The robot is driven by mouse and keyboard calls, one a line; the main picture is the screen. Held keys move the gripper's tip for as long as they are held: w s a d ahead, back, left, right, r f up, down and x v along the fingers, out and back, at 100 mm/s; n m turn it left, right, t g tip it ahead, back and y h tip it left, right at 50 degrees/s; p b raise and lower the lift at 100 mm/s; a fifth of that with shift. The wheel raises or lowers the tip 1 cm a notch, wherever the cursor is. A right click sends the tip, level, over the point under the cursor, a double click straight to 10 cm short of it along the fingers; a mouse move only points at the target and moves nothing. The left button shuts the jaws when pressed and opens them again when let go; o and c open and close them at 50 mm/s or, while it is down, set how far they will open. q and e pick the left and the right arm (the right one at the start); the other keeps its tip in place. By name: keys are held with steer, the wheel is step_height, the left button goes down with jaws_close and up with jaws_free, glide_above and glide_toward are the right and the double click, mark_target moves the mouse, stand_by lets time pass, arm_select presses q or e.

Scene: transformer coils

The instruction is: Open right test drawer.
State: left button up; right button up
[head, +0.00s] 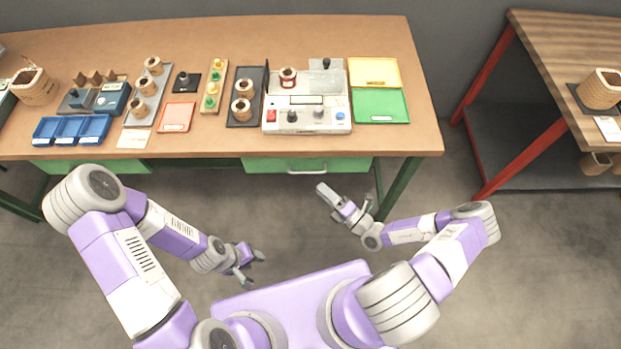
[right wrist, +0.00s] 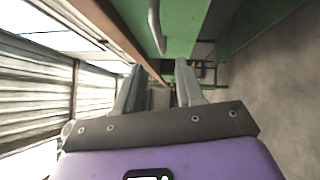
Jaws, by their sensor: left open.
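The right test drawer (head: 265,165) has a green front under the front edge of the workbench and looks shut. Its pale bar handle (head: 307,172) is near the middle of the front; the handle also shows at the top of the right wrist view (right wrist: 155,28), ahead of the fingers. My right gripper (head: 346,195) is open and empty, in front of the bench, a little to the right of the handle and apart from it. Its two fingers stand apart in the right wrist view (right wrist: 158,78). My left gripper (head: 255,268) is open and empty, well away from the bench.
The workbench (head: 215,140) carries a test unit (head: 305,118), green and yellow trays (head: 380,106), coils and blue bins (head: 70,130). A second green drawer (head: 95,167) is at the left. A green table leg (head: 400,187) stands right of the drawer. Floor before the bench is clear.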

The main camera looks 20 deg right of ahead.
steer(key=d+x, duration=0.1)
steer(key=x, duration=0.6)
steer(key=shift+w+m+t+b, duration=0.3)
steer(key=shift+w+m+b, duration=0.1)
steer(key=shift+w, duration=0.05)
steer(key=shift+c, duration=0.2)
jaws_close()
